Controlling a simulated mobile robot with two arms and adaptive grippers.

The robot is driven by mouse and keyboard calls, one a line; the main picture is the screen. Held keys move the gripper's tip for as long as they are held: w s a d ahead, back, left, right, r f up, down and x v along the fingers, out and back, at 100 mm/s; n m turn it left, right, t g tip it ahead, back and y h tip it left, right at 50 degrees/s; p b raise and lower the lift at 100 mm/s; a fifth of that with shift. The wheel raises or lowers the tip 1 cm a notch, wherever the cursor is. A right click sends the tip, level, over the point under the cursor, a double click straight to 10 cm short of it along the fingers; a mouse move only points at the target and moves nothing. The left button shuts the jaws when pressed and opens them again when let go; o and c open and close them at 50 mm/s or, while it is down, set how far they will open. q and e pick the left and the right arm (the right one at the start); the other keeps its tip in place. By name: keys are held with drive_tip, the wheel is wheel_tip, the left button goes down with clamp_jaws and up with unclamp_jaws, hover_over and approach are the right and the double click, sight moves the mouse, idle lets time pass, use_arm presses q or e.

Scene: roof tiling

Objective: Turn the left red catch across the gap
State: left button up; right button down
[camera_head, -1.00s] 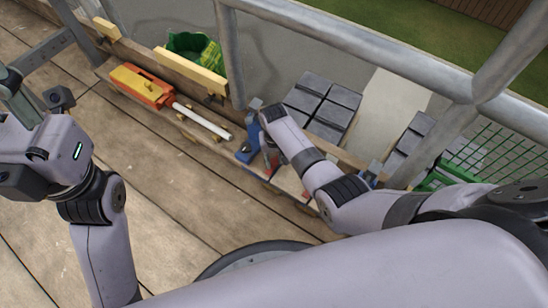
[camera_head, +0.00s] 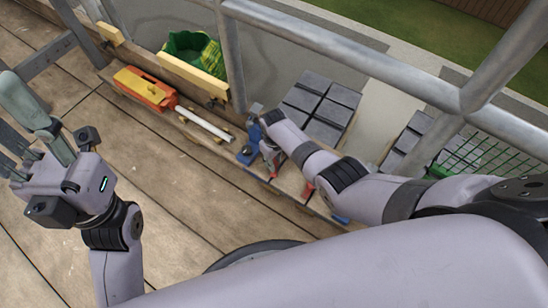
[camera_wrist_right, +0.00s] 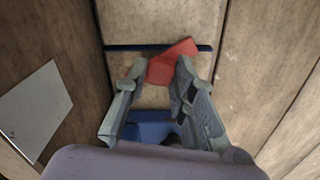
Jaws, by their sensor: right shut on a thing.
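A red catch (camera_wrist_right: 168,65) sits between the fingertips of my right gripper (camera_wrist_right: 160,76) in the right wrist view. The gripper is shut on it. Another red piece (camera_head: 308,190) shows farther right along the plank. My left gripper (camera_head: 12,115) is open and empty at the left edge, above the deck.
A blue part (camera_wrist_right: 150,130) lies below the catch between the fingers. Grey tiles (camera_head: 320,105) are stacked beyond the rail (camera_head: 350,52). The deck (camera_head: 170,190) is clear.

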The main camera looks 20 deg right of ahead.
drive_tip(key=n+p, duration=0.1)
drive_tip(key=n, duration=0.4)
drive_tip(key=shift+n, duration=0.4)
drive_tip(key=n, duration=0.5)
drive_tip(key=shift+n, duration=0.4)
drive_tip(key=shift+a, duration=0.1)
drive_tip(key=c, duration=1.3)
unclamp_jaws()
drive_tip(key=shift+r, duration=6)
